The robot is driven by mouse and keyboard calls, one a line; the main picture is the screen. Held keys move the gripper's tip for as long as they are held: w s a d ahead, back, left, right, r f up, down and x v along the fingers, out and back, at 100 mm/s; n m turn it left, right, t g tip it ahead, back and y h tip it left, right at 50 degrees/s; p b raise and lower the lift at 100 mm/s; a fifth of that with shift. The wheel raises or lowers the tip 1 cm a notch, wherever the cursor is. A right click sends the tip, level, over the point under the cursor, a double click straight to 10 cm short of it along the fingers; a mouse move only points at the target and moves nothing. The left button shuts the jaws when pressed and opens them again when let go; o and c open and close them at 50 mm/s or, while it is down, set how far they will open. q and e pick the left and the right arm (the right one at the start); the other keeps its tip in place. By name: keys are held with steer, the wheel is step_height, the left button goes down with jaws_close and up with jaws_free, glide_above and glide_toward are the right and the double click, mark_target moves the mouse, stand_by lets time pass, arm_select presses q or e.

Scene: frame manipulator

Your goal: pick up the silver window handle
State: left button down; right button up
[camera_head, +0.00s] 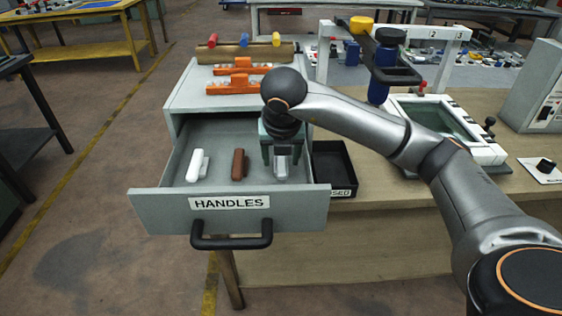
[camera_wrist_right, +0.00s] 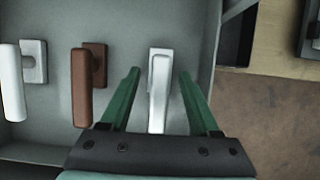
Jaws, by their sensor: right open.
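The silver window handle (camera_wrist_right: 159,88) lies in the open drawer. In the head view the silver handle (camera_head: 281,166) shows just below my right gripper, partly covered by it. My right gripper (camera_wrist_right: 160,85) is open, with one green finger on each side of the silver handle, and a gap shows on both sides. In the head view my right gripper (camera_head: 282,150) points down into the drawer. How high the fingertips are above the drawer floor is hard to tell. My left gripper is not in view.
The drawer front (camera_head: 230,212) is labelled HANDLES. A brown handle (camera_head: 238,164) and a white handle (camera_head: 197,165) lie left of the silver one. A black bin (camera_head: 333,170) stands right of the drawer. Orange parts (camera_head: 233,86) lie on the cabinet top.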

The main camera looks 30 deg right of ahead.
steer(key=shift+c, duration=0.2)
jaws_close()
stand_by(0.4)
